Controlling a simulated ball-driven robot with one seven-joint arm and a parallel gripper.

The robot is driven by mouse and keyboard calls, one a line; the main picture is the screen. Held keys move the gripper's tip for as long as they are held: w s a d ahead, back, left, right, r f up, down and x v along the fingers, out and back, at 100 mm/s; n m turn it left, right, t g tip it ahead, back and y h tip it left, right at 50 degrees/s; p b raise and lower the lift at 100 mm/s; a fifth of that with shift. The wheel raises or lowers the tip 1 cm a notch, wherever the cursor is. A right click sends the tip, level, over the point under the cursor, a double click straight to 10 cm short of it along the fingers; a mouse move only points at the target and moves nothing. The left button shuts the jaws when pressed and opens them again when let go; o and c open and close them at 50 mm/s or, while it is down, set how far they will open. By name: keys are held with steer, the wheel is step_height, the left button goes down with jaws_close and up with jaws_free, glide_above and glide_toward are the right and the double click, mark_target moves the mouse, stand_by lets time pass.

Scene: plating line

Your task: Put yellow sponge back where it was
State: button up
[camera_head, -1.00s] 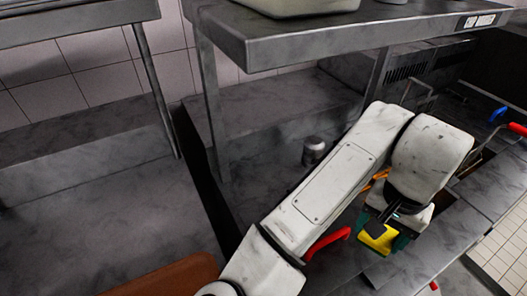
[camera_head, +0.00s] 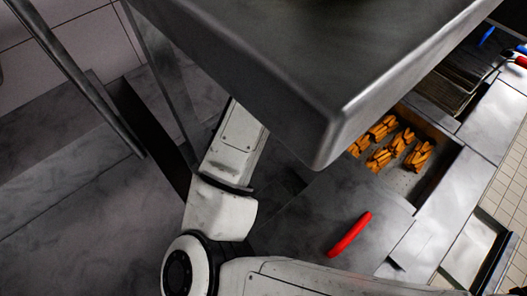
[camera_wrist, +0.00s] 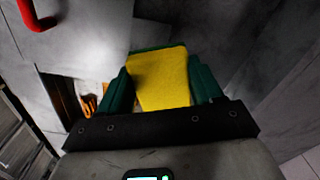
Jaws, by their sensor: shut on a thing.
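The yellow sponge (camera_wrist: 160,78) is in the wrist view, between the two green fingers of my gripper (camera_wrist: 163,85). My gripper is shut on it, and the sponge is held up in front of grey metal surfaces. A thin green strip shows along the sponge's far edge. In the head view neither the sponge nor my gripper shows; only parts of my arm are visible. I cannot tell from these views which spot the sponge came from.
A grey overhead shelf (camera_head: 300,70) juts across the head view above the counter. A red handle (camera_head: 349,234) lies over the counter, and also shows in the wrist view (camera_wrist: 36,17). A bin (camera_head: 440,178) holds several orange-brown fried pieces (camera_head: 381,158). Fryer baskets (camera_head: 455,80) stand beyond.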

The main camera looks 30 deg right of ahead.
steer(key=w+a+f, duration=0.1)
steer(key=a+f, duration=0.1)
steer(key=w+a+f+b, duration=0.1)
steer(key=w+a+f, duration=0.3)
steer(key=f, duration=0.1)
steer(key=shift+a, duration=0.35)
steer(key=shift+w+a+f+b, duration=0.1)
steer(key=shift+a+f+b, duration=0.1)
steer(key=shift+f+b, duration=0.1)
steer(key=shift+w+a+f+b, duration=0.1)
steer(key=shift+f+b, duration=0.05)
steer(key=shift+f, duration=0.7)
steer(key=shift+a+f+b, duration=0.1)
steer(key=shift+f+b, duration=0.05)
steer(key=shift+f, duration=0.65)
steer(key=shift+f, duration=0.2)
steer(key=o, duration=1.1)
steer(key=shift+r, duration=0.1)
